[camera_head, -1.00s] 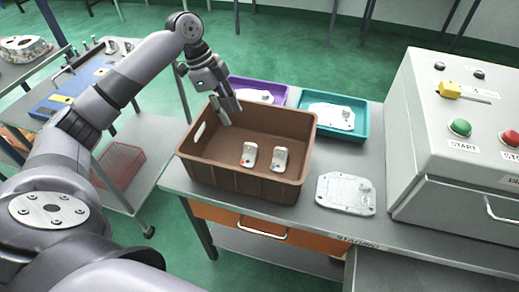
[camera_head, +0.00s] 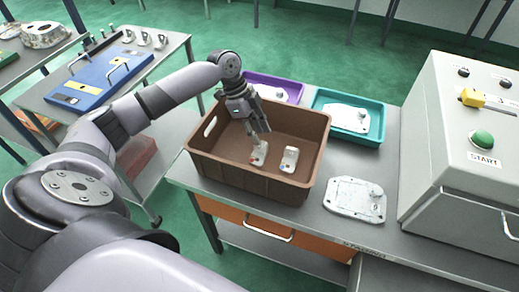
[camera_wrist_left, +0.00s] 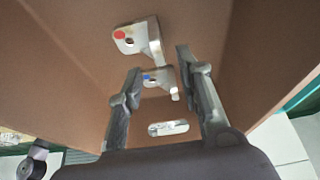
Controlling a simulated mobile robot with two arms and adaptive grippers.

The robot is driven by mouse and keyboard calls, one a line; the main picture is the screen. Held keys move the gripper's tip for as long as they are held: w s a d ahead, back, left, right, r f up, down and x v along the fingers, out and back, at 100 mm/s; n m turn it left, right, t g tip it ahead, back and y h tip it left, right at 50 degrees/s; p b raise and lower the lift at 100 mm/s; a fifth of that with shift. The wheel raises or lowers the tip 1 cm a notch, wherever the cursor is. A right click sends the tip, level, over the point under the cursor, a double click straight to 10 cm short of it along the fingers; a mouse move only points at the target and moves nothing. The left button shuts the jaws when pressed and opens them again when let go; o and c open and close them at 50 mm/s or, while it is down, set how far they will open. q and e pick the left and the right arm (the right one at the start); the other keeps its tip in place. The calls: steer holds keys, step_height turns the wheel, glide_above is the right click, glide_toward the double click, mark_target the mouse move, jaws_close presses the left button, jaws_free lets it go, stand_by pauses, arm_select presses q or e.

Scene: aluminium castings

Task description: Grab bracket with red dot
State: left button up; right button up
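Two small silver brackets stand in the brown crate (camera_head: 205,165). The bracket with the red dot (camera_head: 259,155) is the left one. The bracket with the blue dot (camera_head: 289,160) is to its right. My left gripper (camera_head: 258,130) is inside the crate, pointing down just above the red-dot bracket, and partly covers it. In the left wrist view the gripper (camera_wrist_left: 159,60) is open and empty. There the red-dot bracket (camera_wrist_left: 138,40) lies beyond the fingertips, and the blue-dot bracket (camera_wrist_left: 158,80) appears between the fingers. My right gripper is not in view.
The crate walls stand around the gripper. Behind it are a purple tray (camera_head: 285,86) and a teal tray (camera_head: 377,136). A flat casting (camera_head: 355,198) lies on the table to the right, beside a grey machine (camera_head: 450,140). A blue board (camera_head: 95,82) is at the left.

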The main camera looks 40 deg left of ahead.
mark_target(258, 153)
arm_select(q)
steer(key=x, duration=0.3)
steer(key=p+x, duration=0.1)
steer(key=x, duration=0.1)
steer(key=shift+s+a+f, duration=0.1)
steer(key=shift+a+f, duration=0.05)
steer(key=shift+a, duration=0.3)
steer(key=shift+c, duration=0.3)
jaws_close()
